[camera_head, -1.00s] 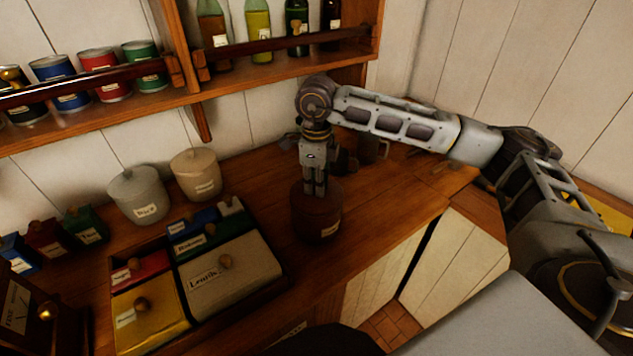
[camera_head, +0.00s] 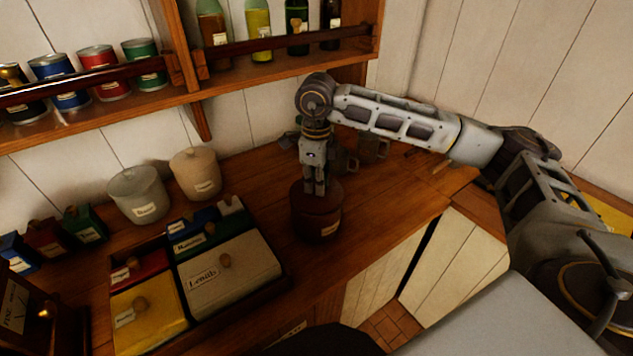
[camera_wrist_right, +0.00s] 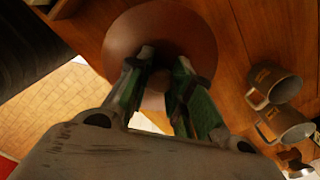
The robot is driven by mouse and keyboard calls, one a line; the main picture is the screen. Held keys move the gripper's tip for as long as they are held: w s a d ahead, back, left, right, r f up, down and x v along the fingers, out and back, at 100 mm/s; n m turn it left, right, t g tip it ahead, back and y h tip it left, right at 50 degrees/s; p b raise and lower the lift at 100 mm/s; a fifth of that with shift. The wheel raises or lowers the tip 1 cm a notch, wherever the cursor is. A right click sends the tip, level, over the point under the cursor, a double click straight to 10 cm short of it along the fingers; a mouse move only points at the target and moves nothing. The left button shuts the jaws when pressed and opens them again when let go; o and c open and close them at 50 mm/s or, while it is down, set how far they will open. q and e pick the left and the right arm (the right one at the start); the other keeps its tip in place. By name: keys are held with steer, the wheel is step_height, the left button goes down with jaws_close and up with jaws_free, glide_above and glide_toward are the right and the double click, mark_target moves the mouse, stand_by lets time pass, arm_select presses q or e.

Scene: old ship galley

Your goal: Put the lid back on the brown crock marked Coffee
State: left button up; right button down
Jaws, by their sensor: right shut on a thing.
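The brown crock (camera_head: 316,223) with a pale label stands upright on the wooden counter, right of the box of small bins. Its brown round lid (camera_head: 318,198) is at the crock's mouth; I cannot tell whether it is fully seated. My right gripper (camera_head: 315,188) points down over the crock and is shut on the lid's knob. In the right wrist view the lid (camera_wrist_right: 185,32) is a brown disc below the fingers (camera_wrist_right: 157,75), with its knob between them. The lid hides the crock's inside there. My left gripper is out of view.
Two mugs stand behind the crock, one (camera_wrist_right: 273,82) beside the other (camera_wrist_right: 285,125) in the right wrist view. A box of labelled bins (camera_head: 235,275) lies to the left. Two pale crocks (camera_head: 140,197) (camera_head: 196,175) stand near the wall. A shelf (camera_head: 290,68) with bottles overhangs behind.

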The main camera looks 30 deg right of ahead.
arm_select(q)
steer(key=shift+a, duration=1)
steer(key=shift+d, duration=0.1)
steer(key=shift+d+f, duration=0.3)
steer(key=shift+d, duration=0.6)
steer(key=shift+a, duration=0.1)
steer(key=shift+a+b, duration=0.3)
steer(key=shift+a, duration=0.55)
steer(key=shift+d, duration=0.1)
